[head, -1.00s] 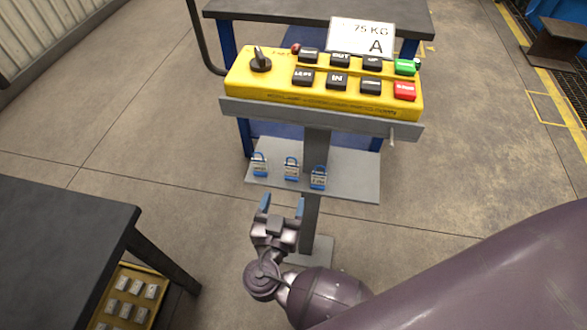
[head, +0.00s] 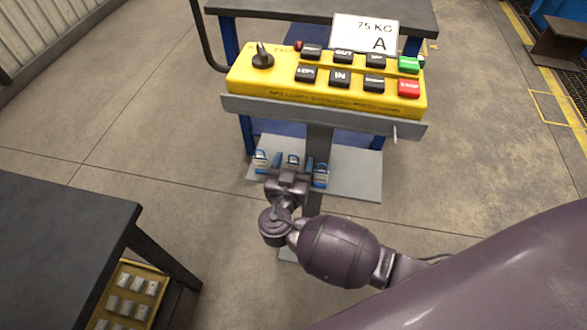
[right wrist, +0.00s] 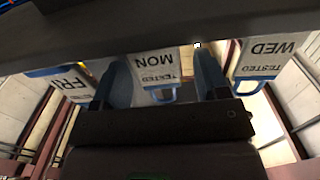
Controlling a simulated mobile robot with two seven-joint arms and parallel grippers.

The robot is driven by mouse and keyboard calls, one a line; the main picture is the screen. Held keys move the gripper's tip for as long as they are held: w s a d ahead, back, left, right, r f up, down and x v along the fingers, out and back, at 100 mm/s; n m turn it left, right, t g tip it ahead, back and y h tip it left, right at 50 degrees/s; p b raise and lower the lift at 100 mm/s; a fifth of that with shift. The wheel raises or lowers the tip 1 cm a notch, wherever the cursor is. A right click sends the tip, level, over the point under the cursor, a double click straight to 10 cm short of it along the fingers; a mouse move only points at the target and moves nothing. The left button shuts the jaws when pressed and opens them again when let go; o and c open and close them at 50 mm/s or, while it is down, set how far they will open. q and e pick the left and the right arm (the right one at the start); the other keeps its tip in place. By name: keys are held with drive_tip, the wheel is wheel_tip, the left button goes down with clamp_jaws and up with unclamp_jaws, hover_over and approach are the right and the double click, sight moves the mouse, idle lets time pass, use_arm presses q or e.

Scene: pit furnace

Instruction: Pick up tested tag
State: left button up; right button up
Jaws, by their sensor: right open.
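Three white tags with blue edges and loops sit in a row on a grey shelf (head: 352,180) below the yellow control box. The middle tag (head: 293,160) stands between the fingers of my right gripper (head: 292,163), which is open. In the right wrist view the lettering is upside down; the middle tag (right wrist: 156,68) reads MON and TESTED. My right gripper (right wrist: 162,82) has one blue finger on each side of it, apart from it. The WED tag (right wrist: 264,60) is on the right, marked TESTED, and the FRI tag (right wrist: 72,82) on the left. My left gripper is not in view.
The yellow control box (head: 330,95) with buttons and a knob overhangs the shelf. A sign (head: 364,35) reads 75 KG A. A dark table (head: 60,240) stands at left, with a yellow tray (head: 129,296) of tags below. Neighbouring tags are close to my fingers.

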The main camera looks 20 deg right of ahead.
drive_tip(key=c, duration=1.1)
drive_tip(key=shift+r, duration=0.1)
drive_tip(key=shift+r, duration=0.3)
drive_tip(key=r, duration=0.1)
drive_tip(key=r+p, duration=0.1)
drive_tip(key=r, duration=0.1)
drive_tip(key=shift+s+a, duration=0.2)
drive_tip(key=shift+s, duration=0.1)
drive_tip(key=v, duration=1.7)
drive_tip(key=shift+s+f, duration=0.1)
drive_tip(key=shift+s, duration=0.05)
